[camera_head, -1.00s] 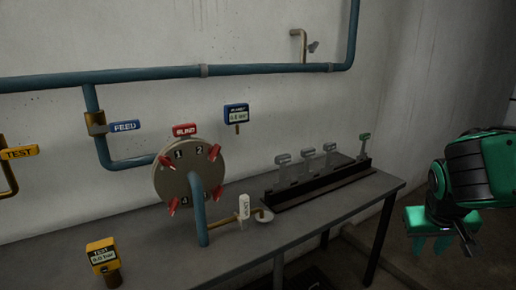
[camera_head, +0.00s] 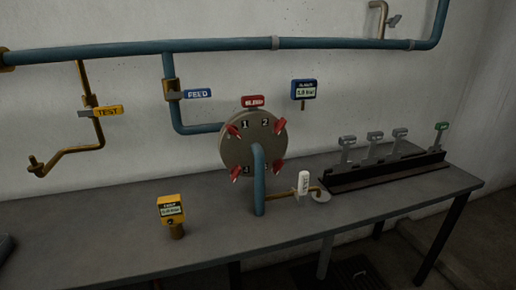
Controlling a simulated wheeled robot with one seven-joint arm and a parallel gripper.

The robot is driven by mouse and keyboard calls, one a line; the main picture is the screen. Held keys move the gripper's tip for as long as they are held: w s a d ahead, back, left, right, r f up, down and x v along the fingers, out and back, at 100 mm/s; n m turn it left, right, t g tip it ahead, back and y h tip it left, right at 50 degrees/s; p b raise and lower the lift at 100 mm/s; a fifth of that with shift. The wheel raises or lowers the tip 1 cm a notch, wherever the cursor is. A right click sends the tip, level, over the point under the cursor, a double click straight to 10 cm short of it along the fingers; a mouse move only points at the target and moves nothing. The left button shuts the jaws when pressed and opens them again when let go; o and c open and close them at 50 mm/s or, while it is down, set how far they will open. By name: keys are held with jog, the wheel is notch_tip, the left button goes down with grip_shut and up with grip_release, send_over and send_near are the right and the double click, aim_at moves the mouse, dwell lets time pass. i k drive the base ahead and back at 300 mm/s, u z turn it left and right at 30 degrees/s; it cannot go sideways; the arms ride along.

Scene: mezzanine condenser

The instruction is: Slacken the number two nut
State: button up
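A round grey flange (camera_head: 252,143) stands upright at the back of the bench, with a blue pipe (camera_head: 258,185) curving down from its face. Several red nuts with handles sit around its rim. The number two nut (camera_head: 280,127) is at the upper right, by the printed 2. The number one nut (camera_head: 234,131) is at the upper left. The lower numbers are partly hidden by the pipe and nuts. A red tag (camera_head: 252,101) tops the flange. My gripper is not in the current view.
A white-handled vent valve (camera_head: 304,183) and small dish (camera_head: 321,197) sit right of the pipe. A yellow gauge (camera_head: 171,209) stands at front left. A black rack (camera_head: 385,171) with several handled pieces lies at right.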

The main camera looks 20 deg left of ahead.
aim_at(278, 125)
jog(key=k, duration=1.3)
jog(key=z, duration=0.5)
jog(key=i, duration=1.6)
jog(key=u, duration=0.5)
